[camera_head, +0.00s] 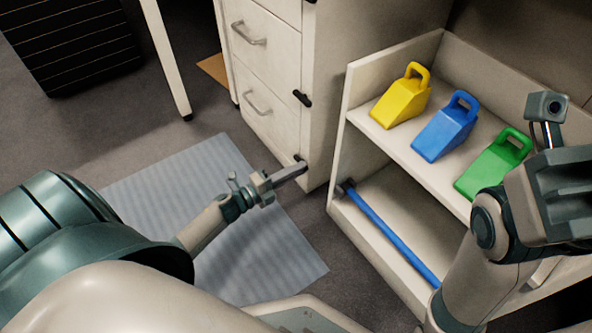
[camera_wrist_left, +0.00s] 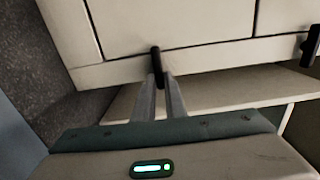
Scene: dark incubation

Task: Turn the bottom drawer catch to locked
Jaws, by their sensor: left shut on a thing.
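The white drawer cabinet (camera_head: 268,60) stands at the top middle of the head view. The bottom drawer catch (camera_head: 299,158) is a small dark piece low on its front edge, mostly hidden by my left gripper (camera_head: 290,173). In the left wrist view the black catch (camera_wrist_left: 156,62) stands between the two fingertips of my left gripper (camera_wrist_left: 160,82), which is shut on it. The catch lies across the seam at the drawer's edge there. My right arm is at the right of the head view, but its gripper fingers do not show.
Another dark catch (camera_head: 302,98) sits higher on the cabinet. A low shelf unit (camera_head: 345,115) stands to the right, holding a yellow block (camera_head: 400,100), a blue block (camera_head: 444,130), a green block (camera_head: 490,166) and a blue bar (camera_head: 390,232). A grey striped mat (camera_head: 150,185) lies on the floor.

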